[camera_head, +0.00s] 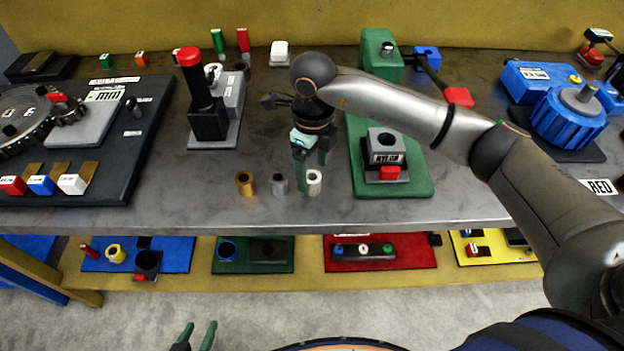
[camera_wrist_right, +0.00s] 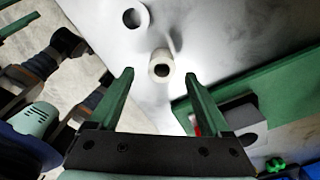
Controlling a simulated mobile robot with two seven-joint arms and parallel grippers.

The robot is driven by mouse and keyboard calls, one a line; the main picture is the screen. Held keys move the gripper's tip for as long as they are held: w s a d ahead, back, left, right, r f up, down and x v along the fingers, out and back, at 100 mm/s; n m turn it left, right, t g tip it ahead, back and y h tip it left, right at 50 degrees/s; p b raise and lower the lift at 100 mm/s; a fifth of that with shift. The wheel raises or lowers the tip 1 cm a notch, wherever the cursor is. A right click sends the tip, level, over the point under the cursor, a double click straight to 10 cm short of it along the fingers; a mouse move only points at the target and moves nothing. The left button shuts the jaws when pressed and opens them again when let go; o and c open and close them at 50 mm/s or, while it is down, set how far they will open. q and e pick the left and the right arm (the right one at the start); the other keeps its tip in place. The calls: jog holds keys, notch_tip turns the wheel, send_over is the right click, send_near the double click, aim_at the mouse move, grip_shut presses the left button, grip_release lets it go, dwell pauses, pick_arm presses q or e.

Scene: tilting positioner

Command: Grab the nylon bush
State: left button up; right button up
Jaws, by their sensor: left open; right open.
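The white nylon bush (camera_head: 315,184) stands upright near the front edge of the bench, rightmost in a row of three bushes. In the right wrist view the nylon bush (camera_wrist_right: 161,68) shows its open bore just ahead of the fingertips, roughly midway between them. My right gripper (camera_head: 312,174) is open and empty, with its green fingers pointing down above the bush. It also shows in the wrist view (camera_wrist_right: 159,76). My left gripper (camera_head: 196,328) is open and empty, low at the bottom of the head view, away from the bench top.
A grey metal bush (camera_head: 279,184) and a bronze bush (camera_head: 245,183) stand left of the nylon one. Bare bench lies in front of the bushes.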

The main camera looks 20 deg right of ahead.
aim_at(313, 177)
jog(key=shift+w+f, duration=0.15)
jog(key=shift+f, duration=1.8)
grip_shut()
